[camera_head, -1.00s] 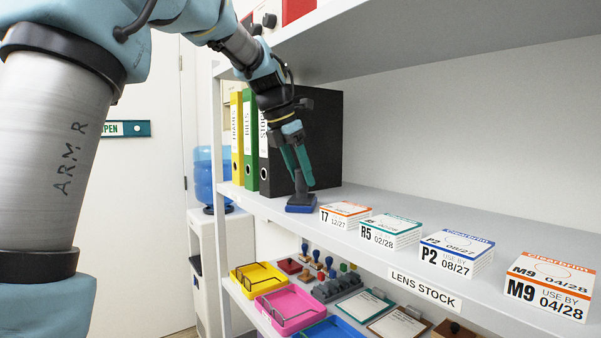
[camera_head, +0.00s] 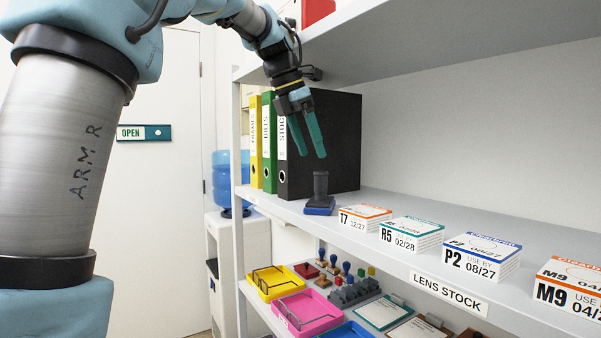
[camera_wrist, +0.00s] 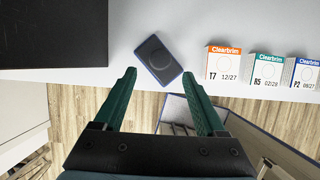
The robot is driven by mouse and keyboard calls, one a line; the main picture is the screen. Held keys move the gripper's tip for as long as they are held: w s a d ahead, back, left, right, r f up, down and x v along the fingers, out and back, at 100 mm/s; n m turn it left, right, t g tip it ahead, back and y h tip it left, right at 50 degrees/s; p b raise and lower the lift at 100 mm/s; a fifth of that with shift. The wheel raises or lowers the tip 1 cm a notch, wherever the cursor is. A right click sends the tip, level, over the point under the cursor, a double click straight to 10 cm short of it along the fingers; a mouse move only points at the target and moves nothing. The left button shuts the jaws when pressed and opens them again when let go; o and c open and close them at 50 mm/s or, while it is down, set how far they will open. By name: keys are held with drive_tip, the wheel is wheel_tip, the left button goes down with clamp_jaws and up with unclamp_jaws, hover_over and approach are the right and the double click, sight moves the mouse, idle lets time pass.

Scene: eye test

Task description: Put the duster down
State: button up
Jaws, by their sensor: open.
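The duster (camera_head: 320,196) has a dark upright handle and a blue-edged base. It stands upright on the shelf, left of the lens boxes and in front of the black binder. In the wrist view the duster (camera_wrist: 158,60) shows from above, beyond the fingertips and between their lines. My gripper (camera_head: 309,152) is open and empty, with its green fingers above the duster and apart from it. In the wrist view my gripper (camera_wrist: 160,80) also shows nothing between its fingers.
Lens boxes marked T7 (camera_head: 365,217), R5 (camera_head: 411,234), P2 (camera_head: 482,257) and M9 (camera_head: 570,287) line the shelf front to the right. The binders, one black (camera_head: 335,140), stand at the left. The upper shelf (camera_head: 450,30) overhangs. The shelf behind the boxes is clear.

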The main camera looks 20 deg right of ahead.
drive_tip(key=shift+a+r, duration=0.1)
drive_tip(key=shift+r, duration=0.05)
drive_tip(key=w+a+f+m+t+y, duration=0.1)
drive_tip(key=w+a+f+m+y, duration=0.15)
drive_tip(key=a+f+m, duration=1.25)
drive_tip(key=s+a+f+m+y, duration=0.1)
drive_tip(key=s+a+f+m, duration=0.2)
drive_tip(key=s+a+f, duration=0.3)
drive_tip(key=s+a+f+m+y, duration=0.1)
drive_tip(key=s+a+f+m, duration=0.2)
drive_tip(key=s+a+f, duration=0.4)
drive_tip(key=a+f, duration=0.5)
drive_tip(key=shift+a+f, duration=0.15)
drive_tip(key=shift+f, duration=0.2)
